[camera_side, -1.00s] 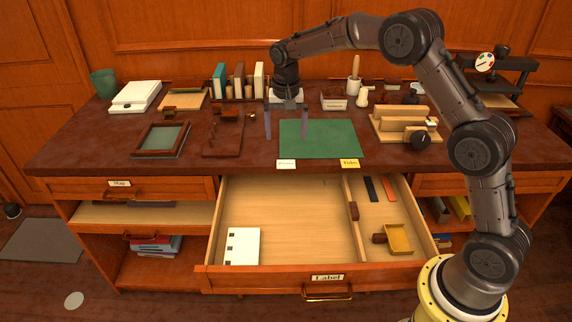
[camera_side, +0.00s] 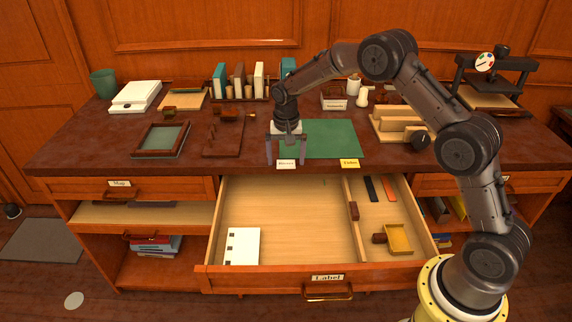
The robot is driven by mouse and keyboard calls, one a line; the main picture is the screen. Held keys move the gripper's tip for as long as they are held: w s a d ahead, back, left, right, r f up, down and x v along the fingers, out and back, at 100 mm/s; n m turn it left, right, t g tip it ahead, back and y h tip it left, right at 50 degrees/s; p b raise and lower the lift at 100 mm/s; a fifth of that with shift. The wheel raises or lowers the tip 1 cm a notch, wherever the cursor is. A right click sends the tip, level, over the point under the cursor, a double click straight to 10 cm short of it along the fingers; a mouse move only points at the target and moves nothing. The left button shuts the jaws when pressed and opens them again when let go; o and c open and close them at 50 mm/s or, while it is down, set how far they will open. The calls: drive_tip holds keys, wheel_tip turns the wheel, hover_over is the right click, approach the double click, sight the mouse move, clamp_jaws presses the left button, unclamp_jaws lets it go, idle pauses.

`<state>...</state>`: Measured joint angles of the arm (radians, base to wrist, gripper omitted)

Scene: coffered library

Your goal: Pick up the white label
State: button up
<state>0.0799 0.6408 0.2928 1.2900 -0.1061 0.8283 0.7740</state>
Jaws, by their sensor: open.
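The white label (camera_side: 286,164) is a small card with dark writing, too small to read. It lies at the front edge of the desk, just below the front left corner of the green mat (camera_side: 325,140). My gripper (camera_side: 286,161) points down with its two fingers apart, one to each side of the label in the picture. Nothing is held. I cannot tell how far the fingertips are above the desk. A similar yellow label (camera_side: 350,163) lies to the right along the same edge.
Below the desk edge a drawer (camera_side: 290,220) stands open, holding a white sheet (camera_side: 242,246) and a yellow tray (camera_side: 399,239). A brown wooden stand (camera_side: 222,140) and a dark frame (camera_side: 161,139) lie to the left. A wooden rack (camera_side: 402,122) stands right of the mat.

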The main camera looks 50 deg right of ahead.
drive_tip(key=shift+f, duration=0.1)
idle(0.3)
drive_tip(key=c, duration=1.3)
drive_tip(key=shift+c, duration=0.2)
